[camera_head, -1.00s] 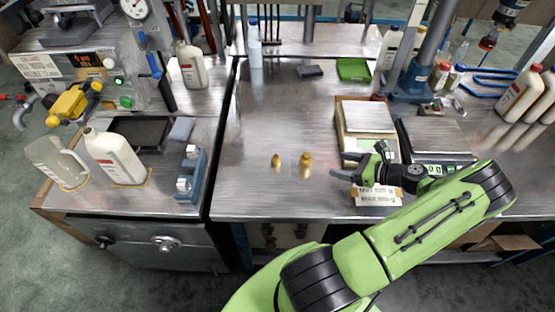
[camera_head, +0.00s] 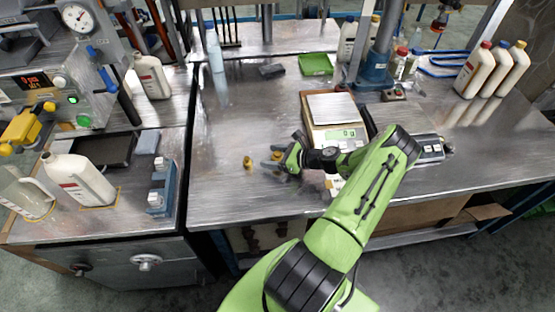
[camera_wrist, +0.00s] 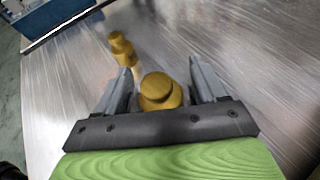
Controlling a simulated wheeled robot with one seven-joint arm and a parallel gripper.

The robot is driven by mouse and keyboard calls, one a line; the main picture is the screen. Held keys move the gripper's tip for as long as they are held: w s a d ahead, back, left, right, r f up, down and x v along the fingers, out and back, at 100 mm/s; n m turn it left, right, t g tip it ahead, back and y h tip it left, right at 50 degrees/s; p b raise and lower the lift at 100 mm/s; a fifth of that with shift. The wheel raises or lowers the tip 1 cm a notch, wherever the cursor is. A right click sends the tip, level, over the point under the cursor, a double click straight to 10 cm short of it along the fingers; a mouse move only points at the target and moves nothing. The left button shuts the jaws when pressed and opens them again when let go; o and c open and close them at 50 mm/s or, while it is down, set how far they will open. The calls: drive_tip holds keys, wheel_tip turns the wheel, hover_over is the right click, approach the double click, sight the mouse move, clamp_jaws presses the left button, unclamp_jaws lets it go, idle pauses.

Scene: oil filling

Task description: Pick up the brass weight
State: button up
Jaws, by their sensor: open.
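Two brass weights stand on the metal bench. The larger brass weight (camera_wrist: 160,92) sits between my two fingers in the wrist view, near the palm, with a thin gap visible on each side. In the head view it (camera_head: 277,156) is partly hidden by the fingers. The smaller brass weight (camera_head: 247,162) stands to the left of my gripper; the wrist view shows it (camera_wrist: 122,48) beyond the left fingertip. My gripper (camera_head: 271,159) is open and low over the bench, its fingers reaching left around the larger weight.
A scale (camera_head: 333,107) with a lit green display stands right of my gripper. A second scale (camera_head: 428,148) is partly behind my arm. A green tray (camera_head: 315,64) and a dark block (camera_head: 271,71) lie farther back. The bench left of the weights is clear.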

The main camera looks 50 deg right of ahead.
clamp_jaws()
drive_tip(key=shift+r, duration=0.15)
